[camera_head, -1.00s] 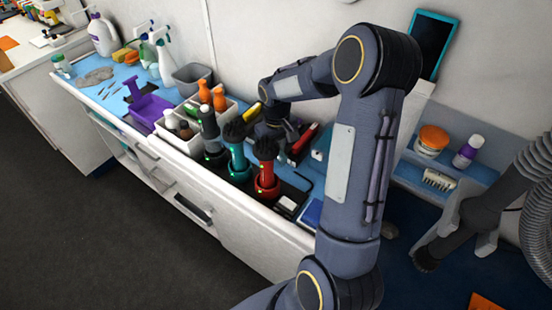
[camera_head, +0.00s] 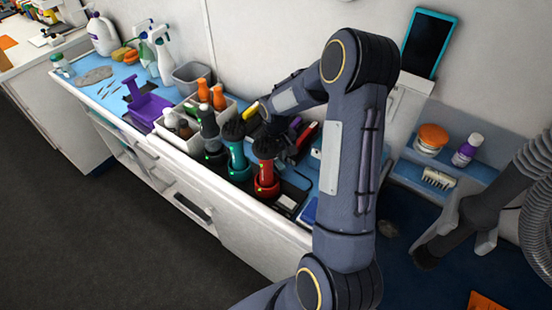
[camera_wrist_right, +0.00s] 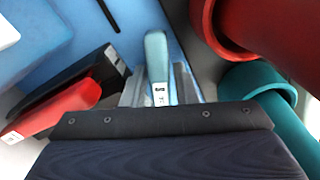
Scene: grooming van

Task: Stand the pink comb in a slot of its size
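I cannot make out a pink comb in either view. My right gripper (camera_head: 290,140) reaches down behind the upright clippers and is partly hidden by them and my right arm. In the right wrist view its fingers (camera_wrist_right: 160,88) lie on either side of a pale teal piece with a small label (camera_wrist_right: 157,55); whether they grip it is unclear. A red piece (camera_wrist_right: 62,108) and a black piece (camera_wrist_right: 85,78) lie left of the fingers. In the head view a red piece (camera_head: 306,133) and a yellow piece (camera_head: 252,110) show near the gripper. No slots show clearly.
A red clipper (camera_head: 266,180), a teal clipper (camera_head: 238,160) and a dark clipper (camera_head: 209,137) stand at the counter's front edge. White bins (camera_head: 178,139), a grey bin (camera_head: 190,76) and a purple tray (camera_head: 147,108) stand left. A tablet (camera_head: 430,42) is on the wall.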

